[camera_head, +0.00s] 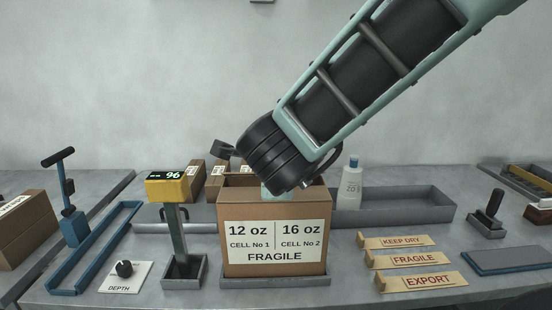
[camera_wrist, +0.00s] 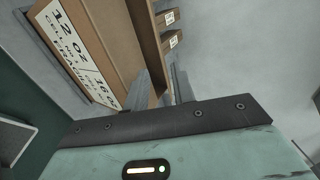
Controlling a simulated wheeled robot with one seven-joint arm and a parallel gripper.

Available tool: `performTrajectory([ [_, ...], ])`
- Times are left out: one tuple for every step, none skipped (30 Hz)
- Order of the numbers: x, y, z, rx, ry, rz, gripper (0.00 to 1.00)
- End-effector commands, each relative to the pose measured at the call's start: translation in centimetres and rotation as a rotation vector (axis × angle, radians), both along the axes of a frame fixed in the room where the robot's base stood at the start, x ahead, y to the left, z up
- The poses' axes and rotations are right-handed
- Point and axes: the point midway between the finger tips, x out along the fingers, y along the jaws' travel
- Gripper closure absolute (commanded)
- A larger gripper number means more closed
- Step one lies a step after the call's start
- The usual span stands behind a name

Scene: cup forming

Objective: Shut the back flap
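The brown carton (camera_head: 275,270) stands upright in the middle of the bench, its label reading 12 oz, 16 oz and FRAGILE. Its labelled face also shows, tilted, at the upper left of the wrist view (camera_wrist: 112,42). My arm comes in from the upper right, and its dark wrist covers much of the carton's top. My gripper (camera_wrist: 167,88) is at the carton's top; the wrist hides most of it in the head view. Two grey finger-like parts show beside the carton in the wrist view, but their opening is unclear.
A grey tray (camera_head: 437,213) with a white bottle (camera_head: 352,182) lies behind right. A yellow display post (camera_head: 167,187) stands close left of the carton. Label blocks (camera_head: 420,282) lie to the right. More cartons (camera_head: 196,178) stand behind left.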

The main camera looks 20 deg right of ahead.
Motion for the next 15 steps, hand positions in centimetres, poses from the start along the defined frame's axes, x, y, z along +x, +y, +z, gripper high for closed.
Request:
performTrajectory([
  [-1.0, 0.4, 0.9, 0.003, -0.002, 0.005, 0.75],
  [-1.6, 0.6, 1.2, 0.004, -0.001, 0.005, 0.75],
  [-2.3, 0.8, 1.6, 0.002, -0.001, 0.004, 0.75],
  [-2.8, 1.0, 2.0, 0.004, -0.001, 0.005, 0.75],
  [-3.3, 1.2, 2.3, 0.003, -0.002, 0.004, 0.75],
  [-3.9, 1.4, 2.6, 0.004, -0.001, 0.003, 0.75],
  [-4.3, 1.5, 2.9, 0.002, -0.002, 0.003, 0.75],
  [-4.7, 1.6, 3.1, 0.002, -0.001, 0.003, 0.75],
  [-5.2, 1.8, 3.3, 0.001, -0.001, 0.003, 0.75],
  [-5.5, 1.9, 3.5, 0.003, -0.001, 0.003, 0.75],
  [-5.7, 2.0, 3.6, 0.002, -0.001, 0.002, 0.75],
  [-6.0, 2.0, 3.8, 0.001, 0.000, 0.002, 0.75],
  [-6.2, 2.1, 3.9, 0.000, 0.000, 0.002, 0.75],
  [-6.3, 2.1, 4.0, 0.000, 0.000, 0.001, 0.75],
  [-6.5, 2.1, 4.0, 0.000, 0.001, 0.001, 0.75],
])
